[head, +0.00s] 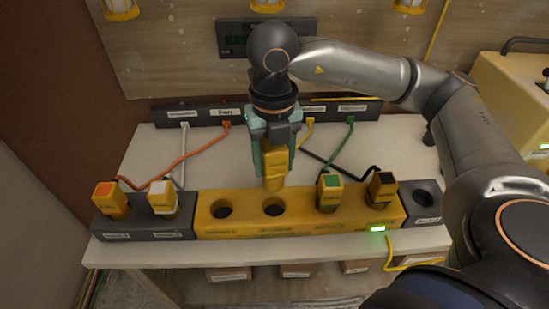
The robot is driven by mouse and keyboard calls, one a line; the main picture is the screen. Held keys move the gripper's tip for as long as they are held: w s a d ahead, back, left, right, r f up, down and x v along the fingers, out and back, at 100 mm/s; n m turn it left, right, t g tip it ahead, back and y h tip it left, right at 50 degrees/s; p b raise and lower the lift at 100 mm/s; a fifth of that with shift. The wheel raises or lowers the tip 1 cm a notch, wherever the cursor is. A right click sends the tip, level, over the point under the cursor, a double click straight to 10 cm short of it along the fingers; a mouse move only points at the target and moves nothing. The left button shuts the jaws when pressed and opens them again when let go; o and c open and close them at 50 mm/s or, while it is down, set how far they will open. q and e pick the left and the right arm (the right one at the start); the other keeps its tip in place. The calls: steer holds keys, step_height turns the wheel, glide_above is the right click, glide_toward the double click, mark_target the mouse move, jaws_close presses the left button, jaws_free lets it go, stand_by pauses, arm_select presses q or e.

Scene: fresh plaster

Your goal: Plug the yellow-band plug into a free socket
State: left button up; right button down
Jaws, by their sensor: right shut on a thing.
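My right gripper (273,150) is in the middle of the view, pointing down and shut on a yellow plug (274,168). The plug hangs upright, its lower end just above or behind an empty socket hole (274,208) in the yellow socket strip (248,229); the exact gap cannot be told. The plug's top is hidden by the jaws. A yellow cord (310,127) shows behind the gripper. Another empty hole (221,209) is to its left. A green-topped plug (330,192) and a black-topped plug (382,190) stand in the strip's right part. My left gripper is out of view.
A grey block (150,229) at left holds an orange-topped plug (110,200) and a white-topped plug (162,197). A dark block (428,213) at right has an empty hole. Cords run to a labelled dark rail (190,112) behind. A green light (377,229) glows on the strip.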

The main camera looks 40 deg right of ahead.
mark_target(274, 187)
steer(key=shift+f+b, duration=2.5)
steer(key=shift+f, duration=1.25)
steer(key=shift+f+b, duration=0.45)
steer(key=shift+f, duration=0.25)
steer(key=shift+f+b, duration=0.3)
steer(key=shift+b, duration=0.15)
steer(key=shift+f+b, duration=0.55)
steer(key=shift+b, duration=0.05)
steer(key=shift+c, duration=0.8)
jaws_free()
